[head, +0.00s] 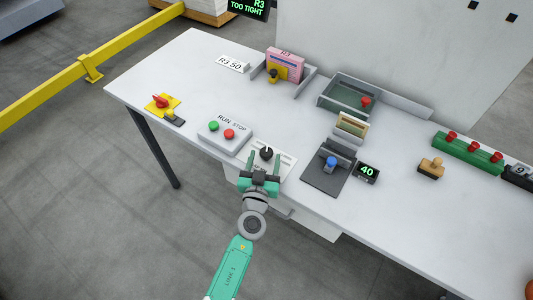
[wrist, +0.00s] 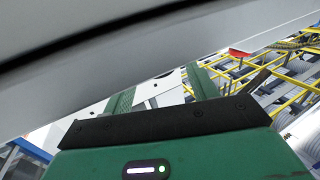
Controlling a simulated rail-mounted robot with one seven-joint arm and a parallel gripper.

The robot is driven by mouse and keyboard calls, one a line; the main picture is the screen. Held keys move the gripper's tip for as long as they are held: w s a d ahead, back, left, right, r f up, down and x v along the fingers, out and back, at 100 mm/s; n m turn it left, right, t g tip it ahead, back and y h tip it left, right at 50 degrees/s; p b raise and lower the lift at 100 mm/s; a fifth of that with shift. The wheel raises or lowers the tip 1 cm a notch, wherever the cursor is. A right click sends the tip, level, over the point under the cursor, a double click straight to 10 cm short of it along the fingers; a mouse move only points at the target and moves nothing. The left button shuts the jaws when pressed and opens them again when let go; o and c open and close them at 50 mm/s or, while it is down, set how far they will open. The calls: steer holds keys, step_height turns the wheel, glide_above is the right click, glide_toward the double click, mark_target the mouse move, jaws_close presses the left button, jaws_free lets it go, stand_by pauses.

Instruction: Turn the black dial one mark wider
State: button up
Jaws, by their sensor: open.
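The black dial (head: 267,153) sits on a light plate (head: 285,160) with small dark marks, near the front edge of the table. My gripper (head: 265,160) is at the dial, with its two green fingers apart, one on each side of it. I cannot tell whether the fingers touch the dial. In the wrist view my gripper (wrist: 160,95) shows two separated green fingers, partly cut off by a large blurred grey surface. The dial cannot be made out in the wrist view. A dark display (head: 247,8) at the top reads "R3 TOO TIGHT".
A grey box with green and red RUN/STOP buttons (head: 224,131) stands just left of the dial. A dark stand with a blue knob (head: 331,162) and a display reading 40 (head: 367,172) are to the right. A pink packet (head: 286,62) stands between guides behind. The table's left end is mostly clear.

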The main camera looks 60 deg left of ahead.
mark_target(265, 157)
steer(key=x, duration=0.3)
steer(key=shift+w+a+b, duration=0.1)
steer(key=shift+b, duration=0.25)
steer(key=c, duration=1)
steer(key=shift+o, duration=0.2)
